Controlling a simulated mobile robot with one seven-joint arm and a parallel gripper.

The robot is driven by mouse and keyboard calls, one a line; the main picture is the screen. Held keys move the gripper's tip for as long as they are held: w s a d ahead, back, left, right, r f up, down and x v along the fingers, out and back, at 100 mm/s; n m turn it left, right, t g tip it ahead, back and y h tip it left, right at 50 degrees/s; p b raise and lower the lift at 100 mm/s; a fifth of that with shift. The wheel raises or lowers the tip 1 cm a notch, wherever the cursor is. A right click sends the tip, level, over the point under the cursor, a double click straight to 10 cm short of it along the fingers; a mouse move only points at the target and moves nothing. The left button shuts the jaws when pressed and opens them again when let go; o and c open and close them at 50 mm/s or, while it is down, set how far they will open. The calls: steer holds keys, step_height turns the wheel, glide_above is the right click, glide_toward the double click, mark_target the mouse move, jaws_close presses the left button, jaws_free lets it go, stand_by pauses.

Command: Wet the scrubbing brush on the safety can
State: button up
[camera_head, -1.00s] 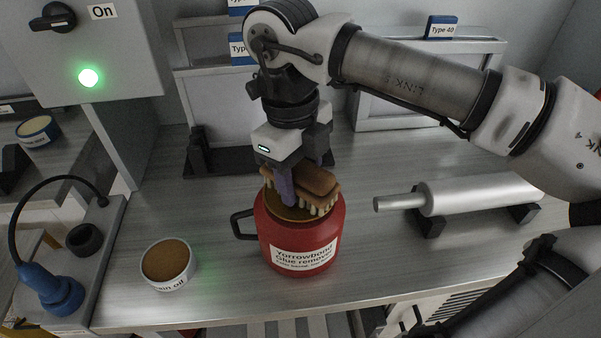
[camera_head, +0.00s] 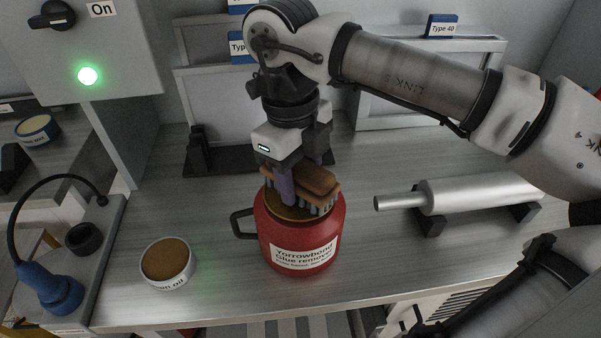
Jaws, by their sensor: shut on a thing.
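The red safety can (camera_head: 330,238) stands upright on the metal bench. Its label reads "Yorrowbond Glue remover", and a black handle is on its left side. The scrubbing brush (camera_head: 318,181) has a brown wooden back and grey bristles pointing down. It sits at the can's brass-coloured top, with the bristles on or just at that top; exact contact is hard to tell. My gripper (camera_head: 300,184) points down above the can and is shut on the brush. One purple-grey finger shows at the front; the other is mostly hidden by the brush.
A tub labelled as oil (camera_head: 167,262) stands left of the can. A metal roller (camera_head: 470,194) lies on black supports to the right. A blue tool (camera_head: 52,290) with a cable is at far left. A control box (camera_head: 120,50) shows a green light. Bench is clear around the can.

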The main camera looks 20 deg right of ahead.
mark_target(304, 166)
steer(key=shift+r+p, duration=2.1)
steer(key=shift+r, duration=1.3)
